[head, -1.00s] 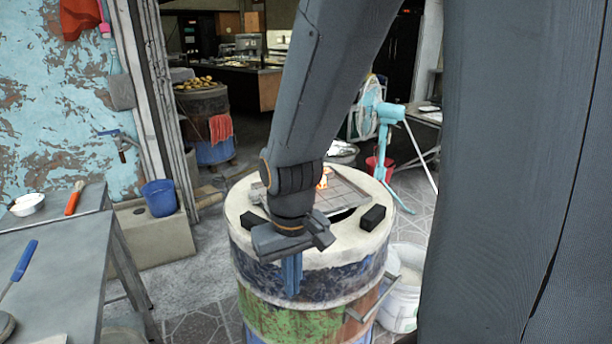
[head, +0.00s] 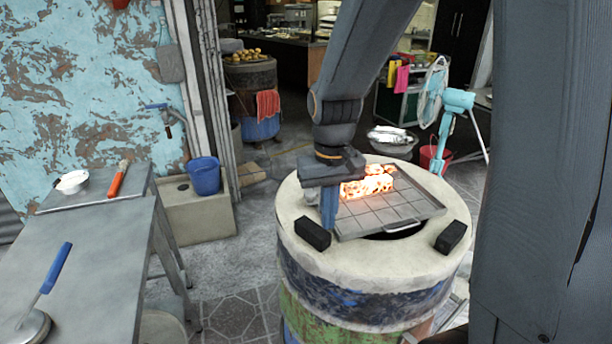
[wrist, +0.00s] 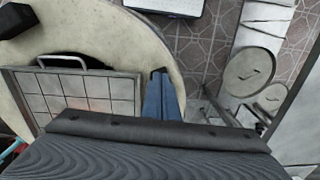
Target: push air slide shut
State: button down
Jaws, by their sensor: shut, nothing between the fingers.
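My gripper (head: 328,222) is shut and empty, its blue fingers pointing down at the left part of the barrel oven's pale top. In the wrist view the fingers (wrist: 160,88) reach over the top close to its rim, beside the gridded tray; I cannot tell whether they touch. The barrel oven (head: 345,285) has a worn blue and green side. The gridded metal tray (head: 385,214) with a wire handle lies on top, with a dark opening under its front edge. I cannot pick out the air slide for certain in either view.
Glowing coals (head: 368,184) lie at the tray's back. Black blocks stand left (head: 312,233) and right (head: 450,236) of the opening. A grey table (head: 90,255) is at the left, a turquoise fan (head: 447,115) behind right. Paved floor is free between table and barrel.

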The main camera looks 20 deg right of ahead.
aim_at(313, 200)
jog(key=w+d+r+m+g+p, duration=0.1)
jog(key=w+r, duration=0.2)
jog(key=w, duration=1.1)
jog(key=w+d+r+g+p, duration=0.1)
jog(key=w+r+g, duration=0.1)
jog(key=w, duration=1.2)
jog(key=p+x, duration=0.2)
jog(key=x, duration=0.2)
jog(key=p+x, duration=0.2)
jog(key=x, duration=0.2)
jog(key=shift+w+f, duration=0.1)
jog(key=shift+f, duration=0.3)
jog(key=s+p, duration=0.2)
jog(key=shift+s+a+f, duration=0.2)
jog(key=shift+s+f, duration=0.1)
jog(key=shift+s, duration=0.05)
jog(key=shift+s+a+f+p, duration=0.1)
jog(key=shift+s+f+p, duration=0.15)
jog(key=shift+s, duration=0.4)
